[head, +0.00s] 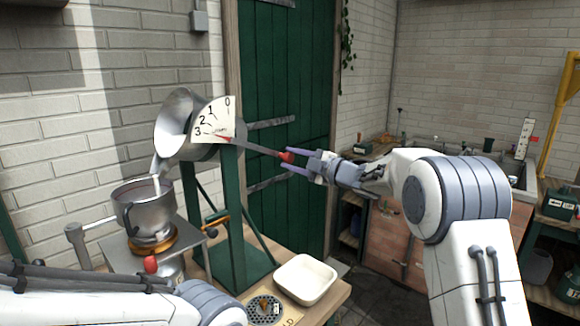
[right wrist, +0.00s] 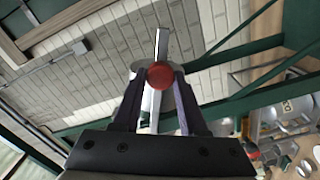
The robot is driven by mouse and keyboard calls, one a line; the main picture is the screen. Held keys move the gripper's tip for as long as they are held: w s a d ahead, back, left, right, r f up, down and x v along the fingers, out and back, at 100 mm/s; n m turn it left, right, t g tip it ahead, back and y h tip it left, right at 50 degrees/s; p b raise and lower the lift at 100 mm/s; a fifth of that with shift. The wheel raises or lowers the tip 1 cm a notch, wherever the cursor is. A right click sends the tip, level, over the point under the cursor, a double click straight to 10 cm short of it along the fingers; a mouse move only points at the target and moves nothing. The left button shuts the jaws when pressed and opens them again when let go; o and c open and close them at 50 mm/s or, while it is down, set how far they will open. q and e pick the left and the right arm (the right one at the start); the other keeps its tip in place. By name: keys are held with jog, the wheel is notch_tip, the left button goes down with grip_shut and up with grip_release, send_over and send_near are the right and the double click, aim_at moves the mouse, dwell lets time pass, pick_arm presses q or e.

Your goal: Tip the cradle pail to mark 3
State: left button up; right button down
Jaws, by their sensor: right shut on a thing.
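The grey metal cradle pail (head: 176,122) hangs in the green stand (head: 238,225), tipped to the left. A white stream runs from its lip into the grey pot (head: 148,208) below. The white dial (head: 214,118) shows marks 0 to 3. Its red pointer is close to mark 3; I cannot read it exactly. My right gripper (head: 288,160) is shut on the red knob (head: 287,157) of the pail's lever (head: 257,148). The knob also shows between the fingers in the right wrist view (right wrist: 160,75). My left gripper is not in view.
The pot sits on an orange-brown ring (head: 153,242) on a platform. A cream tray (head: 305,279) and a round grille (head: 264,308) are at the bench front. A green door (head: 283,90) is behind the lever. A wooden cabinet counter (head: 392,235) stands at the right.

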jog(key=shift+d+r, duration=0.1)
jog(key=shift+r, duration=0.15)
jog(key=shift+c, duration=2.4)
grip_release()
jog(key=shift+f, duration=0.1)
jog(key=b+v, duration=0.3)
jog(key=v, duration=0.7)
jog(key=shift+s, duration=0.1)
